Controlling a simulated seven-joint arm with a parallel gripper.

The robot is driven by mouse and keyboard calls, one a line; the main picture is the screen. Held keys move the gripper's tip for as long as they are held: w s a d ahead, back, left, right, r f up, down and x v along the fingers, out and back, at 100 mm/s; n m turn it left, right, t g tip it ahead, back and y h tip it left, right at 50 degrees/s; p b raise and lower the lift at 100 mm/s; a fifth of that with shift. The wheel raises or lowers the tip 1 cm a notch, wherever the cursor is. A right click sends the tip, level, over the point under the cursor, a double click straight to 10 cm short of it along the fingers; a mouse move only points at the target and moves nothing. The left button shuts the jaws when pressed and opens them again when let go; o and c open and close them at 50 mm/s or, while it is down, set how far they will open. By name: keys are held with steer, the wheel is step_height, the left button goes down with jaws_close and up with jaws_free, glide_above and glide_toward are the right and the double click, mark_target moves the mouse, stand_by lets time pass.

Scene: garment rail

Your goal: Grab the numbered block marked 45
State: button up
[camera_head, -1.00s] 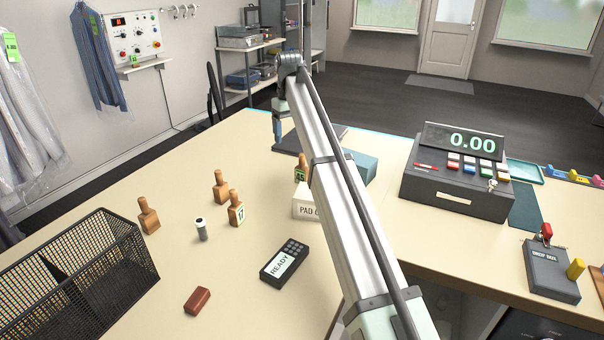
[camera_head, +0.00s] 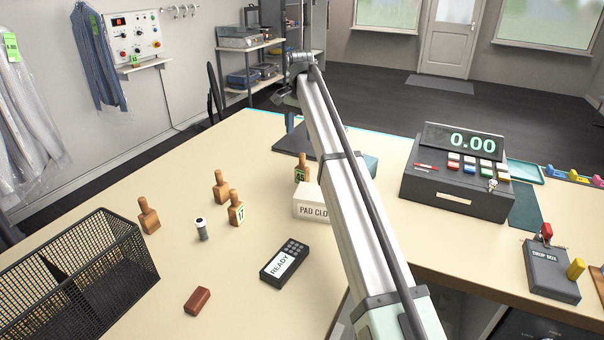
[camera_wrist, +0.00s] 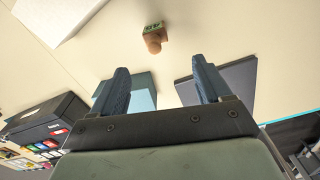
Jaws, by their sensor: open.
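The block marked 45 (camera_head: 301,174) is a small wooden piece with a knobbed handle and a green number label. It stands upright on the counter behind the white PAD box (camera_head: 312,203), just left of my arm. In the wrist view the block (camera_wrist: 154,36) shows its round knob and green label, beyond my fingertips and roughly midway between them. My gripper (camera_wrist: 161,72) is open and empty, its two dark blue fingers apart and not touching the block.
A block marked 17 (camera_head: 236,209) and two other wooden blocks (camera_head: 221,187) (camera_head: 148,216) stand to the left. A dark flat pad (camera_wrist: 222,82) and a teal box (camera_wrist: 141,92) lie near the fingers. The cash register (camera_head: 455,185) is right of my arm.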

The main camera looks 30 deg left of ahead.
mark_target(302, 167)
steer(key=shift+f, duration=0.25)
step_height(302, 167, down, 8)
steer(key=shift+f, duration=0.1)
steer(key=shift+d+f, duration=0.2)
steer(key=shift+f, duration=1.1)
steer(key=shift+d+f, duration=0.2)
steer(key=shift+f, duration=1.05)
steer(key=c, duration=1.2)
